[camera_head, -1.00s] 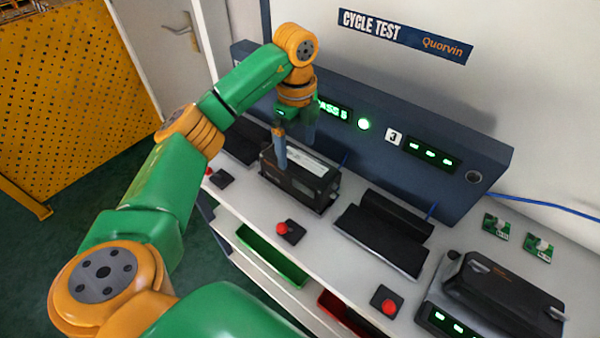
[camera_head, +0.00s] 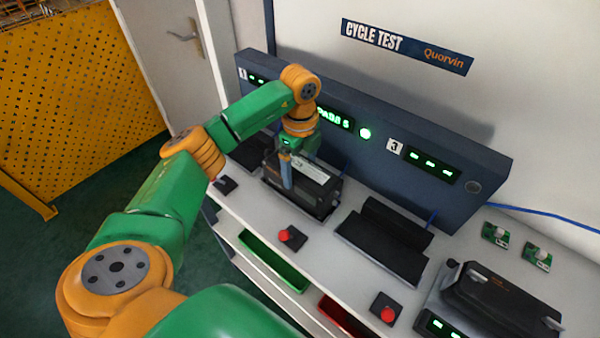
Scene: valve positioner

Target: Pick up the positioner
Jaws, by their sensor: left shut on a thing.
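The positioner (camera_head: 312,190) is a black box with a light label on top. It sits in the middle station of the test bench, in front of a lit green display. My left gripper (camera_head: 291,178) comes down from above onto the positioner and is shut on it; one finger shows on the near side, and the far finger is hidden. I cannot tell whether the positioner is lifted clear of its cradle. My right gripper is not in view.
An empty black cradle (camera_head: 384,238) stands to the right. A black device (camera_head: 500,300) is farther right. Red buttons (camera_head: 292,237) line the bench's front. A green bin (camera_head: 272,260) and a red bin (camera_head: 345,315) are below. The blue-grey panel (camera_head: 440,140) stands behind.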

